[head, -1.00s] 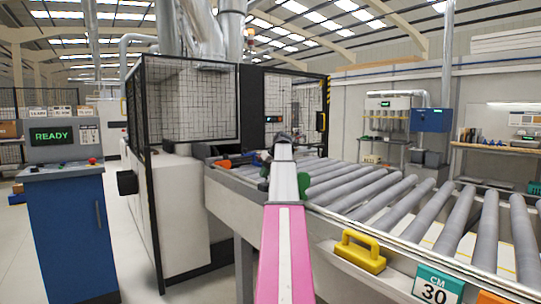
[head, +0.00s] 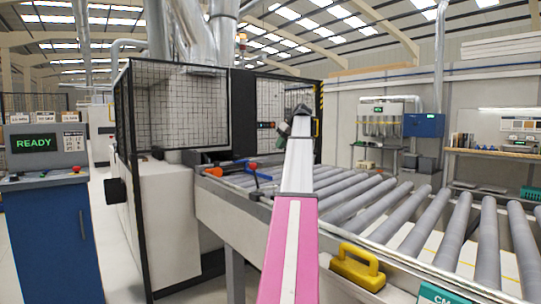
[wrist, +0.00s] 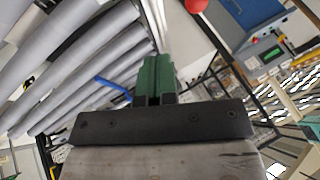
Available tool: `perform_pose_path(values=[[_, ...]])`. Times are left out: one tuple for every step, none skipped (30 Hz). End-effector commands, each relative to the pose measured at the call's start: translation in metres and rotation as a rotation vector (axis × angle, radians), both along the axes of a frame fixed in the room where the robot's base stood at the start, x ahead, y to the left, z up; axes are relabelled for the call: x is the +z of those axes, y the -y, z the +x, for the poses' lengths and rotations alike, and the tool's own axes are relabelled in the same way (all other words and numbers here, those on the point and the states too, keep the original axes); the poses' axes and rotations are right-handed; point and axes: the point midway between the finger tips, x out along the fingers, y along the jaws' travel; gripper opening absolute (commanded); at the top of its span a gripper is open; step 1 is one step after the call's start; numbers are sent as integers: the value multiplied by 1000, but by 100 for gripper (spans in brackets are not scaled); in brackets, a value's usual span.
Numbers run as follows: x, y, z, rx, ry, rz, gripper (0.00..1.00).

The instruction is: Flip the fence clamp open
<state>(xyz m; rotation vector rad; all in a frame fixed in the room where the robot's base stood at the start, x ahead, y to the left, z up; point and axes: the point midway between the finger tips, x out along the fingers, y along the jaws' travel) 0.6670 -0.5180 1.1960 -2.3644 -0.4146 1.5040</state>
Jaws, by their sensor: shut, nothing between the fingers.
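My gripper (wrist: 155,76) shows in the wrist view as two green fingers closed side by side, with nothing between them. In the head view its green tip (head: 283,130) shows beside the dark wrist, raised above the rollers near the machine's mouth. A blue lever-like part (head: 258,173) with a red-orange end stands at the conveyor's left edge, below and left of my gripper and apart from it. I take it for the fence clamp, but cannot be sure. The blue part (wrist: 112,86) also shows left of the fingers in the wrist view. Its base is not clear.
The roller conveyor (head: 345,205) runs from the caged machine (head: 170,110) toward the front right. A yellow handle (head: 357,265) sits on its near rail. An orange part (head: 213,171) lies at the machine's entry. A blue console (head: 45,230) reading READY stands left.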

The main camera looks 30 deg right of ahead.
Motion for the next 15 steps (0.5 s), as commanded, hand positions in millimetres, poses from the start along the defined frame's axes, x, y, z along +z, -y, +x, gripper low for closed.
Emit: perform_pose_path(values=[[-6, -3, 2, 1, -1, 1, 0], [-9, -5, 4, 1, -1, 1, 0], [-15, -8, 6, 1, -1, 1, 0], [-19, -10, 8, 1, -1, 1, 0], [-24, -12, 11, 1, -2, 1, 0], [-30, -15, 14, 1, -2, 1, 0], [-34, -18, 16, 1, -2, 1, 0], [-39, -20, 18, 1, -2, 0, 0], [-45, -23, 21, 0, -1, 0, 0], [-50, -25, 23, 0, -2, 0, 0], [-55, -27, 26, 0, -2, 1, 0], [-61, -30, 29, 2, -3, 1, 0], [-65, -33, 31, 1, -2, 1, 0], [-69, -35, 34, 0, -1, 0, 0], [-75, -37, 36, 0, -1, 0, 0]])
